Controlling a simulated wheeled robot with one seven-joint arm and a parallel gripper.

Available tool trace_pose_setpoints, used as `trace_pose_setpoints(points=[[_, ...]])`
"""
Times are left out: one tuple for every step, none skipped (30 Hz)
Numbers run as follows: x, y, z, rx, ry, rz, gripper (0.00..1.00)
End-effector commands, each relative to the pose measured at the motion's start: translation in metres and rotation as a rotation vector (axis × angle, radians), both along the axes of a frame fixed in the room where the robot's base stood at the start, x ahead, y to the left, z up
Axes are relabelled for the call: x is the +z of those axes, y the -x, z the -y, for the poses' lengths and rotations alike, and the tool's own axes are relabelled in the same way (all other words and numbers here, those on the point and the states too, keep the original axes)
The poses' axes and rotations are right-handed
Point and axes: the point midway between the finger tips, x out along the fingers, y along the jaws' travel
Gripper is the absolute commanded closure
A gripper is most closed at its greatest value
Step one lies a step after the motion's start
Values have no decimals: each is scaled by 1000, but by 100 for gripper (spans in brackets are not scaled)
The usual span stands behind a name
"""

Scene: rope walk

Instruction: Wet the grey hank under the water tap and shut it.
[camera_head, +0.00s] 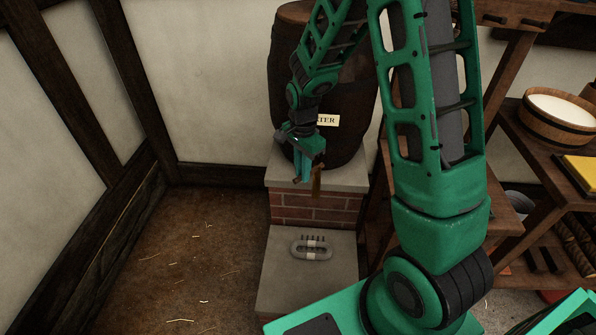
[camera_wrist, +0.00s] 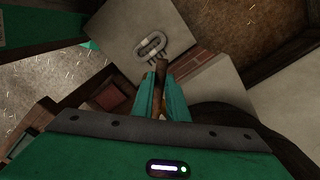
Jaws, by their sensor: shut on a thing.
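The grey hank (camera_head: 312,250) is a loop with a pale band round its middle. It lies on the low stone slab, beside a row of dark slots; it also shows in the wrist view (camera_wrist: 152,45). The dark barrel (camera_head: 352,95) above has a partly covered label ending in "TER". My gripper (camera_head: 307,176) is at the barrel's front, above the hank and apart from it. Its fingers (camera_wrist: 159,98) are shut on the brown wooden water tap (camera_wrist: 161,70), whose lower end also shows in the head view (camera_head: 317,184). I see no water running; the fingers hide part of the tap.
The barrel stands on a brick plinth (camera_head: 318,207) behind the low slab (camera_head: 275,270). A wooden rack at the right holds a tub (camera_head: 557,119) with pale contents and a yellow block (camera_head: 582,172). The floor (camera_head: 190,240) at the left is open, with scattered straw.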

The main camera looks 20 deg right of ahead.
Motion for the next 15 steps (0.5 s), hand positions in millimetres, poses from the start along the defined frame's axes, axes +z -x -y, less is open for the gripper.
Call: trace_pose_setpoints(points=[[3, -7, -9, 14, -12, 18, 100], [3, -7, -9, 14, -12, 18, 100], [3, -7, -8, 14, -12, 18, 100], [3, -7, -8, 14, -12, 18, 84], [3, -7, -8, 13, -13, 18, 77], [2, -7, -7, 12, -13, 17, 68], [2, -6, -7, 11, -12, 17, 68], [2, -6, -6, 10, -11, 16, 68], [2, -5, -5, 9, -10, 14, 68], [2, -5, -4, 8, -10, 13, 68], [2, -5, -4, 7, -10, 13, 68], [2, -4, -3, 6, -8, 12, 68], [1, -4, -3, 5, -8, 11, 68], [2, -4, -3, 5, -8, 10, 68], [2, -4, -2, 4, -8, 10, 68]])
